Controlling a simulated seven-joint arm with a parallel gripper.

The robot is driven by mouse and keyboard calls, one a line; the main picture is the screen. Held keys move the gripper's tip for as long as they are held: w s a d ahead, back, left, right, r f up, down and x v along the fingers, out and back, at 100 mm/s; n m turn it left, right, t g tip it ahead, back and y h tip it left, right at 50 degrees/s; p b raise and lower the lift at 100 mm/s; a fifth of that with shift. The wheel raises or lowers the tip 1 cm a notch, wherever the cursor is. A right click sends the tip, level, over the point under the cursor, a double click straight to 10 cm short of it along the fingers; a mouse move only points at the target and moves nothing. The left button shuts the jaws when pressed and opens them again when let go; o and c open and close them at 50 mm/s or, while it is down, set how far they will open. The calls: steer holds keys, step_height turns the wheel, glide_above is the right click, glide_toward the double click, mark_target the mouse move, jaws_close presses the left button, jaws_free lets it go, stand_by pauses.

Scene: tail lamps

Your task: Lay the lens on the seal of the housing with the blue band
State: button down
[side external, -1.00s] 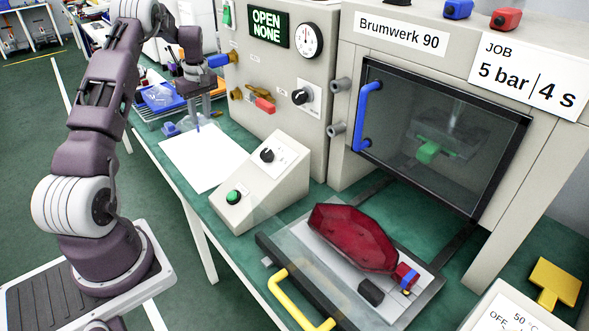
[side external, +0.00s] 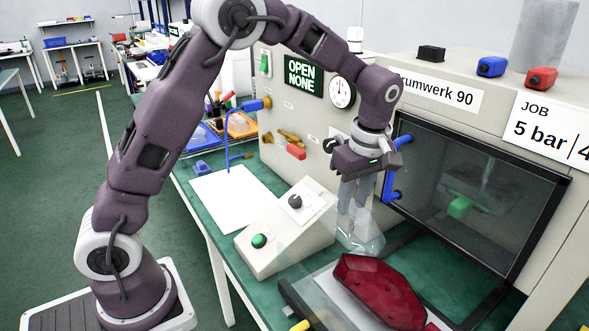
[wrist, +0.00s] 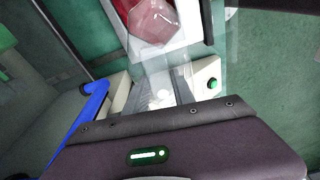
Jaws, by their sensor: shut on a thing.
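A dark red, long faceted housing (side external: 378,292) lies on the pale plate of a pulled-out tray in the side view, its lower end cut off by the frame. Its blue band is out of the picture now. My gripper (side external: 358,232) points down above the bench, left of the housing and higher. It is shut on a clear, see-through lens (side external: 368,246), whose outline is faint. In the wrist view the lens (wrist: 153,22) looks pinkish with the red housing (wrist: 121,6) behind it. The lens is apart from the housing, as far as I can tell. The seal cannot be made out.
The press has a dark glass door (side external: 472,195) with a blue handle (side external: 391,185) close to my gripper. A sloped control box (side external: 285,232) with a green button stands left. A white sheet (side external: 238,199) lies on the bench.

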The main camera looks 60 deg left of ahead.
steer(key=d+f+n, duration=0.1)
steer(key=d, duration=1)
steer(key=shift+s+d+f, duration=0.15)
steer(key=shift+d+f, duration=0.1)
steer(key=shift+d, duration=0.05)
steer(key=shift+f, duration=2.8)
steer(key=shift+f, duration=0.15)
steer(key=shift+f, duration=1)
steer(key=c, duration=1)
jaws_free()
steer(key=shift+f, duration=0.1)
steer(key=shift+o, duration=0.2)
